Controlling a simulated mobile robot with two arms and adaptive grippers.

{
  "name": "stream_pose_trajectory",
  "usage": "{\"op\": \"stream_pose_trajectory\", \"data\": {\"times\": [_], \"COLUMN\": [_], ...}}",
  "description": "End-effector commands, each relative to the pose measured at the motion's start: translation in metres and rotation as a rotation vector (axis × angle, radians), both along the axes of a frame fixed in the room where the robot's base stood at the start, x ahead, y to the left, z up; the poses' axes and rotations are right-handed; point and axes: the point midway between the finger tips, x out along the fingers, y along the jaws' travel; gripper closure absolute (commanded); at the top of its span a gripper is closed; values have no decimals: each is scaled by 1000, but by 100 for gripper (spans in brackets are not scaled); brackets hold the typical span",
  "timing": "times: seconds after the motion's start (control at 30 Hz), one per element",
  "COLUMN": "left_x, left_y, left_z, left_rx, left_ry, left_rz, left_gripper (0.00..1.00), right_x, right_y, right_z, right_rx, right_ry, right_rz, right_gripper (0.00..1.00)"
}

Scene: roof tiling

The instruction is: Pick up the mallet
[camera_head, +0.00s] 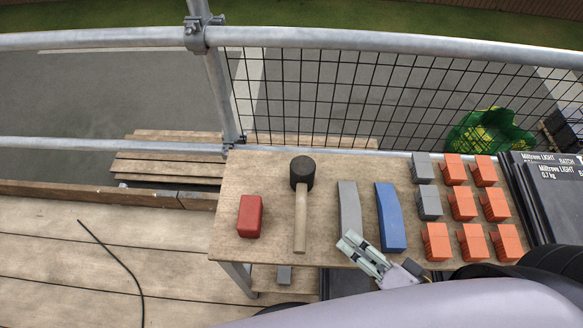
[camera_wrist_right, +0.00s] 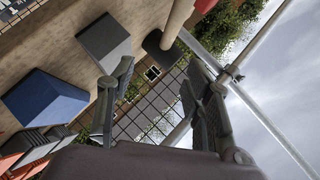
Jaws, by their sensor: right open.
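The mallet lies on the wooden table (camera_head: 270,170), its black head (camera_head: 302,172) toward the back and its pale wooden handle (camera_head: 300,222) pointing to the front edge. My right gripper (camera_head: 348,246) is open and empty at the table's front edge, to the right of the handle and apart from it. In the right wrist view the open fingers (camera_wrist_right: 160,100) have nothing between them. The mallet's handle (camera_wrist_right: 178,18) and dark head (camera_wrist_right: 160,48) show beyond them at the top. My left gripper is not in view.
A red block (camera_head: 250,216) lies left of the mallet. A grey bar (camera_head: 349,208) and a blue bar (camera_head: 390,218) lie to its right, then several orange blocks (camera_head: 463,203) and two grey blocks (camera_head: 429,203). A railing with mesh (camera_head: 330,98) stands behind the table.

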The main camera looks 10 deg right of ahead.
Motion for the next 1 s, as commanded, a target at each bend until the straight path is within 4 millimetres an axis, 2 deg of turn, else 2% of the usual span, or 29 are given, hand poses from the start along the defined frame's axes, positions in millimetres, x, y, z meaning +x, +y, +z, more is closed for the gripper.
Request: {"op": "stream_pose_trajectory", "data": {"times": [0.1, 0.23, 0.33, 0.5, 0.6, 0.77, 1.0], "left_x": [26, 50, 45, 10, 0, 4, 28], "left_y": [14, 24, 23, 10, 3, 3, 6], "left_z": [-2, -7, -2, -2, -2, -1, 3], "left_rx": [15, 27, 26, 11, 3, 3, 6], "left_ry": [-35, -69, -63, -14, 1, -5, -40], "left_rz": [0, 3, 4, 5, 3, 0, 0], "left_gripper": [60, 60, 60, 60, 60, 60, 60], "right_x": [6, 25, 39, 65, 80, 97, 111], "right_y": [5, 13, 19, 31, 38, 45, 52], "right_z": [6, -2, -6, -18, -26, -35, -40], "right_rx": [22, 25, 22, 23, 22, 22, 22], "right_ry": [-8, -13, -12, -11, -11, -7, -8], "right_rz": [-1, -2, -2, -2, -1, -1, -1], "right_gripper": [54, 54, 54, 54, 54, 54, 54]}}
